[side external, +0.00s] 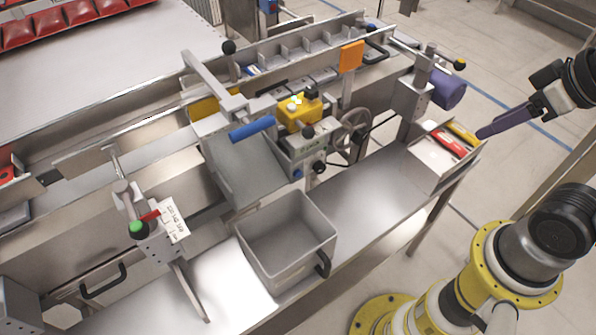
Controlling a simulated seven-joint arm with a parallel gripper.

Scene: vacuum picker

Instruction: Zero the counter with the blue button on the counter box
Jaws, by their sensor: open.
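The grey counter box (300,146) stands on the machine near the middle of the side external view, below a yellow box (296,114). A small round blue button (319,166) shows low on its front face. The counter's digits are too small to read. My gripper (482,133), with long purple fingers, comes in from the right edge. It is open and appears empty, well to the right of the counter box and apart from it. The fingers overlap in this view, so the gap between them is hard to see.
A handwheel (351,134) stands just right of the counter box. A blue-handled lever (252,129) lies to its left. An open grey bin (287,240) stands below. A tray (436,166) with red and yellow items is near my gripper. The steel shelf (372,215) between is clear.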

